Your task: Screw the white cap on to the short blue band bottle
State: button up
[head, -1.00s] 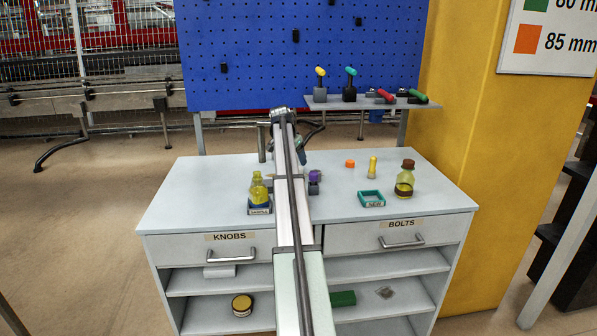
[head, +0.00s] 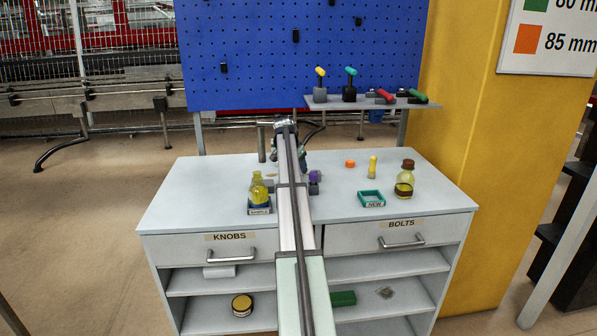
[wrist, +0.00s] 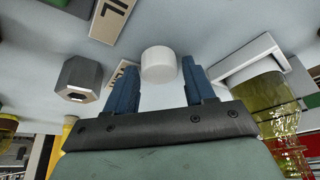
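The white cap (wrist: 159,64) stands on the pale surface in the wrist view, at the gap between my fingertips. My gripper (wrist: 160,88) is open, one blue finger on each side, with bare surface showing between the cap and each finger. I cannot tell whether the cap is fully between the fingers. In the head view my arm hides the cap and most of my gripper. No blue band is clear on any bottle. A yellow bottle (head: 258,188) stands in the SAMPLE tray (head: 260,210); a brown-capped bottle with a dark band (head: 404,184) stands at right.
A dark hexagonal piece (wrist: 79,78) is left of the cap in the wrist view; a see-through yellow bottle (wrist: 255,100) is at right. An empty teal NEW tray (head: 371,197), orange piece (head: 350,163), yellow piece (head: 373,166) and purple-topped item (head: 315,177) are on the bench.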

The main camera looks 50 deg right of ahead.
jog(key=c, duration=0.7)
jog(key=shift+r, duration=0.1)
notch_tip(320, 180, up, 8)
jog(key=shift+r, duration=0.25)
jog(key=w+a+r+n, duration=0.2)
jog(key=w+a+r, duration=0.1)
jog(key=a+r, duration=1)
jog(key=s+a+n, duration=0.1)
jog(key=s+a, duration=0.2)
jog(key=a, duration=0.2)
jog(key=s+a+n+t, duration=0.1)
jog(key=s+a, duration=0.2)
jog(key=a, duration=0.2)
jog(key=s+a+f+n+t, duration=0.1)
jog(key=s+a+n, duration=0.1)
jog(key=a, duration=0.3)
jog(key=shift+s+a, duration=0.1)
jog(key=shift+s, duration=0.45)
